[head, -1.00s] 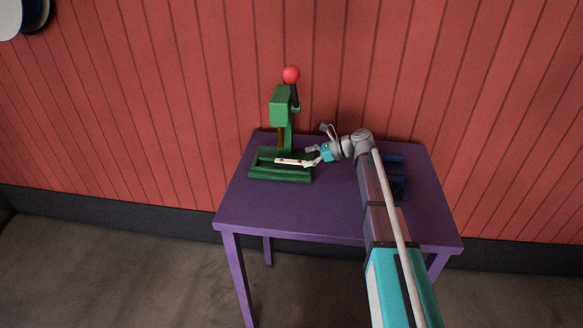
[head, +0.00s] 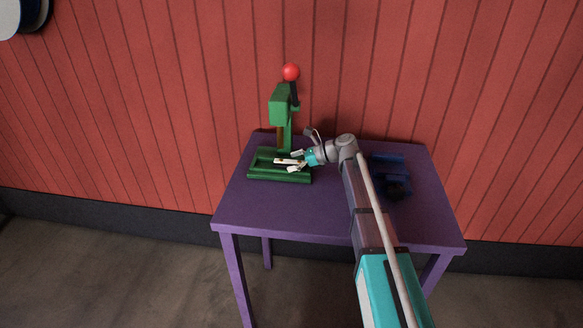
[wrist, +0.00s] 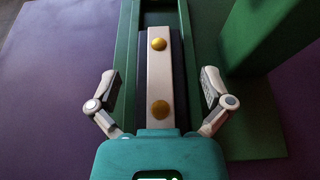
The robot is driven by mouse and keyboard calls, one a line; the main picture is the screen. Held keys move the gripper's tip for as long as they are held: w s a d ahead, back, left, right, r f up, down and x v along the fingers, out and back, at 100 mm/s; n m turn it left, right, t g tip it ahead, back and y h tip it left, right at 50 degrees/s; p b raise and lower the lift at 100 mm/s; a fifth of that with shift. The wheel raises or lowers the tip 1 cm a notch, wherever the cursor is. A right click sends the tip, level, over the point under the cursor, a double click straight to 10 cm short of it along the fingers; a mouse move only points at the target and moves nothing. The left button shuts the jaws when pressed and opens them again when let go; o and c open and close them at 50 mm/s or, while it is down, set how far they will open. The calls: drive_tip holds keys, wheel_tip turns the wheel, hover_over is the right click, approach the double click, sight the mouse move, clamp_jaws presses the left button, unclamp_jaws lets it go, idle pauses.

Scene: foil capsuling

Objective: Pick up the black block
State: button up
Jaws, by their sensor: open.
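A dark, nearly black block (wrist: 179,85) lies lengthwise in the green press base (wrist: 125,60). A white strip (wrist: 160,60) with two gold dots lies on top and hides most of it. In the head view the strip (head: 287,162) shows over the green base (head: 262,175). My gripper (wrist: 162,85) is open, with one finger on each side of the block and strip, apart from both. In the head view my gripper (head: 297,161) is over the right part of the base. The height of the fingertips above the block is hard to tell.
The green press column (head: 281,105) with a red ball handle (head: 291,72) rises behind the base. A blue holder (head: 388,163) with something dark in it stands to the right on the purple table (head: 290,215). The table's front is clear.

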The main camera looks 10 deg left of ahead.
sight(292, 161)
idle(0.4)
drive_tip(key=c, duration=1.3)
drive_tip(key=shift+r, duration=0.2)
wheel_tip(292, 161, up, 4)
drive_tip(key=p, duration=0.4)
drive_tip(key=shift+f, duration=0.25)
drive_tip(key=d, duration=1.8)
drive_tip(key=shift+s+f, duration=0.2)
drive_tip(key=shift+s, duration=0.15)
